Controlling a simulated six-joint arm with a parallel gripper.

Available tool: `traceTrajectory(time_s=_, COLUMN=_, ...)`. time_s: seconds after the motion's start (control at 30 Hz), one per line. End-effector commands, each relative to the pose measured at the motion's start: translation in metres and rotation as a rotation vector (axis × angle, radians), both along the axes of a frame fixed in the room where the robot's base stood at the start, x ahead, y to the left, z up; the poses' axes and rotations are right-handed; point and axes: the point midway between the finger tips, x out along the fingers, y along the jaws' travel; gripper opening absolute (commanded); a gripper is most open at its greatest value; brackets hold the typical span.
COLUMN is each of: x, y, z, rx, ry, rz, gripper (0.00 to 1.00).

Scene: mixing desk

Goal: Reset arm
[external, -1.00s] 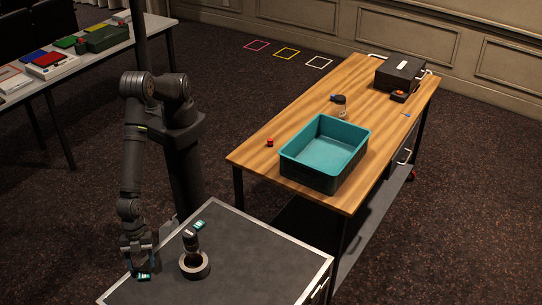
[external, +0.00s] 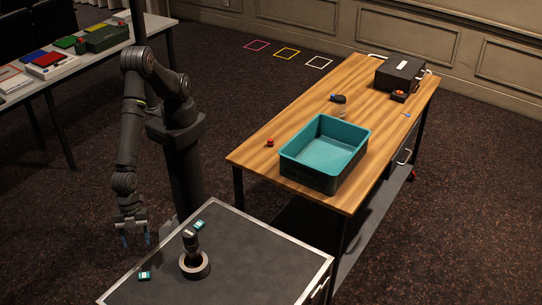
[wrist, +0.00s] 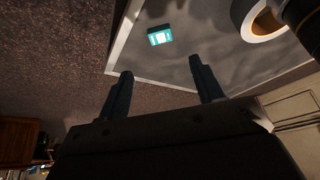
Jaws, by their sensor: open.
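My gripper (external: 135,238) is open and empty, raised near the left edge of the dark-topped cart (external: 255,250) in the external view. In the wrist view my gripper's two fingers (wrist: 160,88) stand wide apart with nothing between them. A small teal-and-white item (external: 144,276) lies on the cart top below the gripper; it also shows in the wrist view (wrist: 160,35), beyond the fingers. A second small teal item (external: 199,225) lies farther back on the cart.
A dark ring (external: 196,270) with an upright dark cylinder (external: 190,240) stands on the cart. Carpet is clear left of the cart.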

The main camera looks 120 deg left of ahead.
Motion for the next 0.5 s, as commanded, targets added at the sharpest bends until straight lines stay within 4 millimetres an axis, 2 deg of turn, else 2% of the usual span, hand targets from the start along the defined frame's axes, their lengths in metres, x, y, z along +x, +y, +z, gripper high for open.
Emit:
traceTrajectory(time_s=0.23, x=0.005, y=-0.005, z=-0.016, rx=0.000, ry=0.000, rz=0.000, gripper=0.61)
traceTrajectory(time_s=0.5, x=0.016, y=-0.016, z=-0.054, rx=0.001, ry=0.001, rz=0.000, gripper=0.61)
